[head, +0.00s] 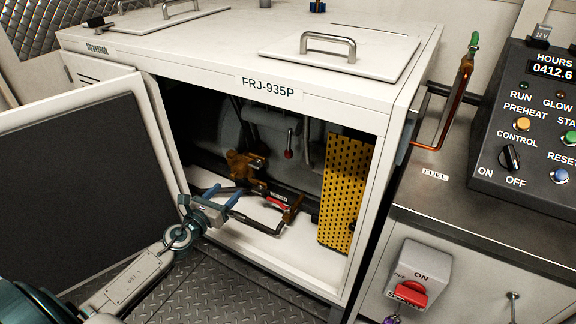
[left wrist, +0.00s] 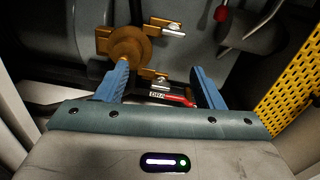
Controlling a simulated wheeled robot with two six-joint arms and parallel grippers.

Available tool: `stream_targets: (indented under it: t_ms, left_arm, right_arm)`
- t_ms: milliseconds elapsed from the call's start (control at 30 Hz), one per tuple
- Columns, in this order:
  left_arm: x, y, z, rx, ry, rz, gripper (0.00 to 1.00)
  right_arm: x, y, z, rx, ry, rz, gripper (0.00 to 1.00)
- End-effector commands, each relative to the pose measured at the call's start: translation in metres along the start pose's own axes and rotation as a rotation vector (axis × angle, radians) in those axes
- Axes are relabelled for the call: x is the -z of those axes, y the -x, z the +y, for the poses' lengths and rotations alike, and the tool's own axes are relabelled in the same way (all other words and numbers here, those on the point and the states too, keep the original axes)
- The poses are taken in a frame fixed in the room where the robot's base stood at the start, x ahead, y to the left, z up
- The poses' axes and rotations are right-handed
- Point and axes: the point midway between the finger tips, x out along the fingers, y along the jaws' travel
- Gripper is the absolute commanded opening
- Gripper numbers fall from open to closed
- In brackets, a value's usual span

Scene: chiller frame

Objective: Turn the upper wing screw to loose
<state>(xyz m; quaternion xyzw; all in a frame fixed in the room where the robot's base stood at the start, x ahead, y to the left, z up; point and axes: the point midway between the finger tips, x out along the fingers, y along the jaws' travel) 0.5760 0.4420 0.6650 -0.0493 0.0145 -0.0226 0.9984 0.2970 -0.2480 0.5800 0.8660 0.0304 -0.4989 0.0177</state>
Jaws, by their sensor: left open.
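An orange-brown fitting (head: 240,165) sits inside the open cabinet; it also shows in the left wrist view (left wrist: 128,46). The upper wing screw (left wrist: 172,29), silver with an orange-brown base, sticks out to the right at its top. A lower silver screw (left wrist: 160,82) shows below it. My left gripper (head: 226,192) is open at the cabinet opening, in front of and below the fitting. In the left wrist view its blue fingertips (left wrist: 160,70) stand apart and appear empty. The upper screw lies beyond and above the fingertips. My right gripper is not in view.
The cabinet door (head: 70,165) stands open at the left. A yellow perforated guard (head: 344,190) stands at the opening's right. A red-tipped lever (head: 289,147) hangs inside. A red-labelled handle (head: 277,202) lies low near my fingers. The control box (head: 535,120) is outside, right.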

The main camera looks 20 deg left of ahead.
Motion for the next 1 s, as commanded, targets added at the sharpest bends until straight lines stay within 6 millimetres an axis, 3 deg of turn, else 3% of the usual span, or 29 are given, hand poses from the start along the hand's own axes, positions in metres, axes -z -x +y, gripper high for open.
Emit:
stream_targets:
  t_ms: [267, 700, 1000]
  left_arm:
    - [-0.016, -0.013, -0.008, 0.033, -0.105, -0.024, 0.62]
    - [-0.016, -0.085, -0.011, 0.032, -0.098, -0.024, 0.62]
    - [-0.014, -0.109, -0.011, 0.032, -0.099, -0.021, 0.62]
  right_arm:
    - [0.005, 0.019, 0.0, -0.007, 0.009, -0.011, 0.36]
    - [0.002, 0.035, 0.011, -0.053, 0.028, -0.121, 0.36]
    - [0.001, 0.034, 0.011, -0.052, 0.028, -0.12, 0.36]
